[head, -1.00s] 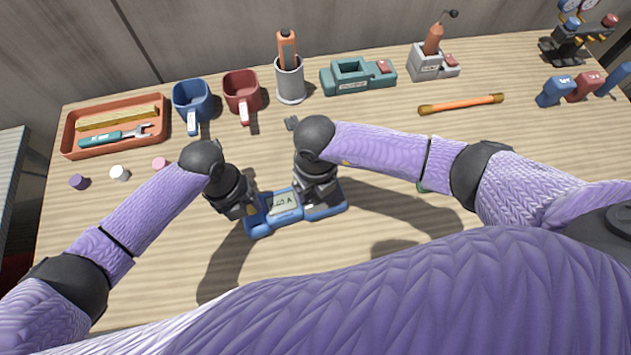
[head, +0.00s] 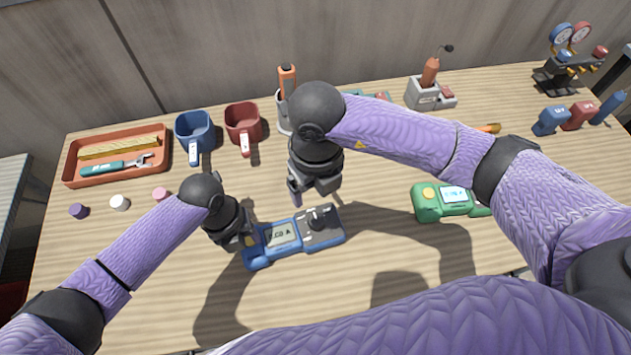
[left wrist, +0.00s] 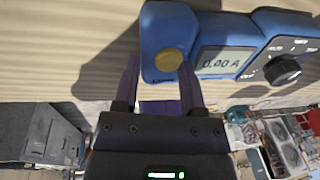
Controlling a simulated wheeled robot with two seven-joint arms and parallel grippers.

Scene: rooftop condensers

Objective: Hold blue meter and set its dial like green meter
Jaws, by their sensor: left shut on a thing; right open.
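The blue meter (head: 272,238) lies flat on the table, its dial (head: 322,217) at the right end. In the left wrist view its screen (left wrist: 222,62) reads 0.00 A, and the dial (left wrist: 283,70) also shows. My left gripper (head: 245,240) is shut on the meter's left end, by the yellow button (left wrist: 169,61). My right gripper (head: 297,198) is open and empty, raised above the meter and apart from the dial. The green meter (head: 428,203) lies to the right with a lit screen (head: 455,194). My right arm hides its right end, and its dial setting cannot be seen.
An orange tray (head: 68,170) with tools, a blue mug (head: 194,132) and a red mug (head: 243,123) stand at the back left. A gauge manifold (head: 565,70) stands at the back right.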

